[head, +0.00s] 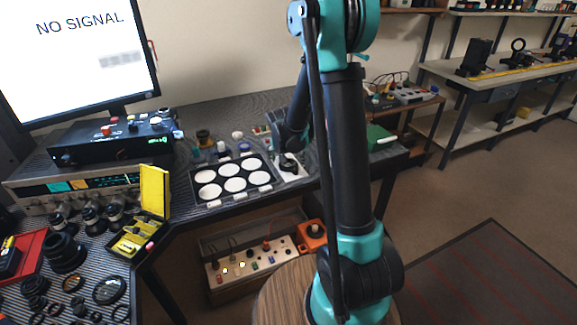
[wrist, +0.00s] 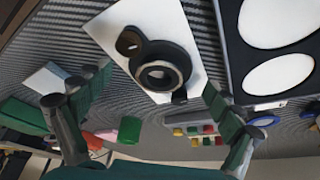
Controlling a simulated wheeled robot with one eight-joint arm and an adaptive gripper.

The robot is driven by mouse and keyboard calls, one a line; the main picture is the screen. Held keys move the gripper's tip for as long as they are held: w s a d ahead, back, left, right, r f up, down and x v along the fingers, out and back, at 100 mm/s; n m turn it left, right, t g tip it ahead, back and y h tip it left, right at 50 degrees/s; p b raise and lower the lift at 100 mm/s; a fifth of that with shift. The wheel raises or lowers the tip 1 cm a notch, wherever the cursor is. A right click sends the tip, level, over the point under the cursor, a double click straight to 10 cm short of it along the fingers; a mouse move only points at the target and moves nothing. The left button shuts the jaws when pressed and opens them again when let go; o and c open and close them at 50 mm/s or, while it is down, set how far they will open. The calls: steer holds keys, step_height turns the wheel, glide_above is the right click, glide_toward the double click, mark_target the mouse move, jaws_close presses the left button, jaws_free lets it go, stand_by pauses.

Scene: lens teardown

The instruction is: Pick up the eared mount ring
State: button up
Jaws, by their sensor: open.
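The eared mount ring (wrist: 162,70) is a black ring with a round central opening and ears sticking out at its sides. It lies on a white card (wrist: 185,35) in the wrist view. In the head view the ring (head: 288,163) is small and dark, partly covered by my gripper (head: 287,150). In the wrist view my gripper (wrist: 157,84) is open, with one green-padded finger on each side of the ring's near part. Nothing shows between the fingers as held. I cannot tell how high the fingertips are above the card.
A dark tray (head: 195,205) with several white round places stands just left of the card. A yellow case (head: 154,190) lies open further left. A green box (head: 379,137) stands to the right. Small coloured parts (wrist: 203,130) lie near the ring.

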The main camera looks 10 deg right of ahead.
steer(key=shift+f, duration=0.2)
steer(key=shift+c, duration=0.4)
steer(key=c, duration=1.3)
